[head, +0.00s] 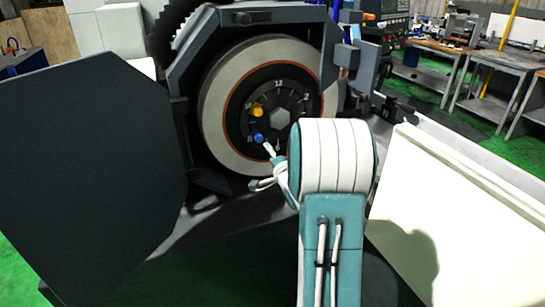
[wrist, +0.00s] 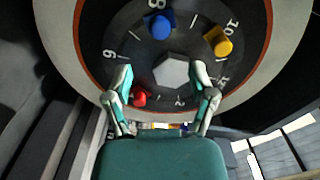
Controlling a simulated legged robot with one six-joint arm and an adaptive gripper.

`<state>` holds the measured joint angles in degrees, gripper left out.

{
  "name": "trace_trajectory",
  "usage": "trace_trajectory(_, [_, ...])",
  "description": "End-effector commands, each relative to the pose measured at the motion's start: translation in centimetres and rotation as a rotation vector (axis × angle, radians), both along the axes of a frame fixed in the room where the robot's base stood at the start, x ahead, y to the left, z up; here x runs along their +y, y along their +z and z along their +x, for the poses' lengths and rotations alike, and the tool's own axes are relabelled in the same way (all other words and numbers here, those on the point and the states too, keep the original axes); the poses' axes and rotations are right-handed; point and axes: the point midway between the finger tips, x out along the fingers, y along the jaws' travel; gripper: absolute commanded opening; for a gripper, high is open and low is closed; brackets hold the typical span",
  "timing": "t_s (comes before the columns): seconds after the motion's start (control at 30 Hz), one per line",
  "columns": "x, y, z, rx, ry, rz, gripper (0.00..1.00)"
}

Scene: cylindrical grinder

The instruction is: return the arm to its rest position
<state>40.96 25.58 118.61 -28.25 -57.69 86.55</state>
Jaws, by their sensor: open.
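My gripper (wrist: 161,90) is open and empty in the wrist view, its two fingers apart in front of the grinding wheel's dark numbered hub (wrist: 120,62). The grey hex nut (wrist: 172,72) at the hub's centre shows between and beyond the fingertips. I cannot tell whether the fingers touch the hub.
Blue (wrist: 160,25), yellow (wrist: 218,40) and red (wrist: 140,98) knobs sit on the hub. A dark panel (head: 90,170) stands left and a pale panel (head: 455,210) right of my arm. A dark guard (head: 270,15) surrounds the wheel's top. Workbenches (head: 500,65) stand back right.

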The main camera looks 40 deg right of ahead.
Motion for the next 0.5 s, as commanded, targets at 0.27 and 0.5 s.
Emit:
trace_trajectory(0.27, [0.47, -0.02, -1.46, 0.0, 0.0, -0.001, 0.72])
trace_trajectory(0.5, [0.47, -0.02, -1.4, 0.0, 0.0, -0.001, 0.72])
